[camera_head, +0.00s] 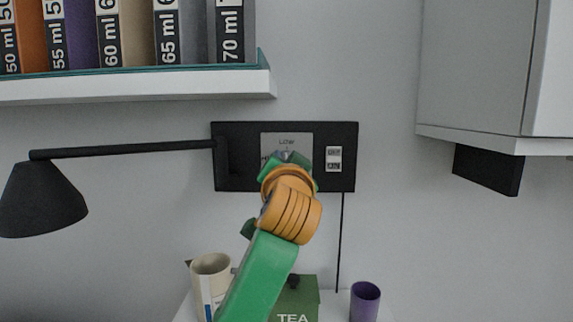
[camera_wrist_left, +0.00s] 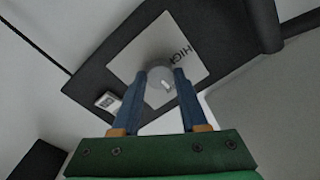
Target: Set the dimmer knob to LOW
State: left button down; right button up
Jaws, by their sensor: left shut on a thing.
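The dimmer knob (camera_wrist_left: 158,84) is a round grey knob on a light plate (camera_head: 302,141) set in a black wall panel (camera_head: 344,180). The plate reads LOW at its top in the head view, and HIGH shows beside the knob in the left wrist view. My left gripper (camera_wrist_left: 160,78) is shut on the knob, one blue finger on each side of it. In the head view my green and orange left arm covers most of the knob and the lower plate. A small white mark shows on the knob's face. My right gripper is out of view.
An ON/OFF switch (camera_head: 334,158) sits right of the plate. A black lamp (camera_head: 42,200) reaches out from the panel's left side. A shelf (camera_head: 150,86) with labelled boxes is above left, a grey cabinet (camera_head: 480,70) right. A mug (camera_head: 210,272), TEA box (camera_head: 306,298) and purple cup (camera_head: 365,302) stand below.

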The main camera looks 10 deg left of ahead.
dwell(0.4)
pick_arm(q)
jog(key=shift+c, duration=2.2)
grip_release()
jog(key=b+v, duration=0.4)
jog(key=v, duration=0.3)
